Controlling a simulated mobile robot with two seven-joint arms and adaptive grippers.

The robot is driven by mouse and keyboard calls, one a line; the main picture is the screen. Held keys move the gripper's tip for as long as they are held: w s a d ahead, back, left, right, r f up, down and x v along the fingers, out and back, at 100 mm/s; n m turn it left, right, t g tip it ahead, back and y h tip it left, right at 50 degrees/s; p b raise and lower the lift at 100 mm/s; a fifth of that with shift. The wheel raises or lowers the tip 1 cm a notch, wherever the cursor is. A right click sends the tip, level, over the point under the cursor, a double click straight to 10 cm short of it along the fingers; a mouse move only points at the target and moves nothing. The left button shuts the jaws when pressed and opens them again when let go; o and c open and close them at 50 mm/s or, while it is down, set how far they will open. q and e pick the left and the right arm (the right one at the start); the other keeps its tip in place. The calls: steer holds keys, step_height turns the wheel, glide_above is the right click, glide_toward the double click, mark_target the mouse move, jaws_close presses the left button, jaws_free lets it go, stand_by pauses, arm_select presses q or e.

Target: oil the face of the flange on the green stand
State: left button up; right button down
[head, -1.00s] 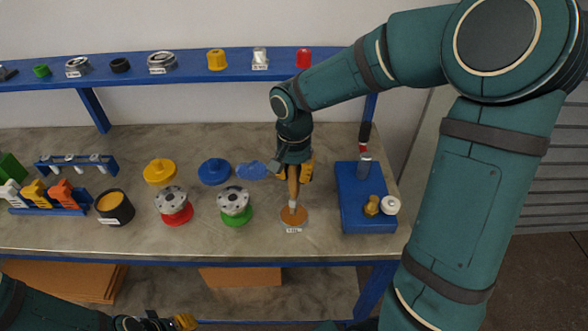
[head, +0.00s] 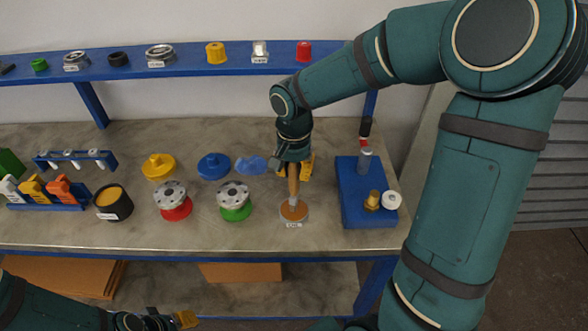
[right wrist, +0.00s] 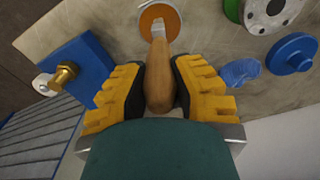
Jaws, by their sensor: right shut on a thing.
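The flange (head: 233,194) is a grey metal disc with bolt holes, lying face up on the green stand (head: 236,213) on the bench. My right gripper (head: 294,171) is shut on the wooden handle of a brush (head: 293,184), which stands nearly upright to the right of the green stand. The brush's lower end is at the round brown oil dish (head: 294,211); its bristles cannot be made out. In the right wrist view, the yellow fingers (right wrist: 160,90) flank the handle (right wrist: 159,76). My left gripper (head: 172,321) is low at the bottom edge, partly cut off.
A similar flange on a red stand (head: 176,211) is left of the green one. A blue flanged part (head: 213,168) and a blue cloth (head: 251,165) lie behind. A blue block (head: 364,205) with fittings stands right of the dish. A blue shelf (head: 190,70) runs above the bench.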

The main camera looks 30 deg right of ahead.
steer(key=shift+f+b, duration=0.5)
stand_by(1.5)
steer(key=shift+r+p, duration=2.55)
steer(key=shift+r, duration=1.05)
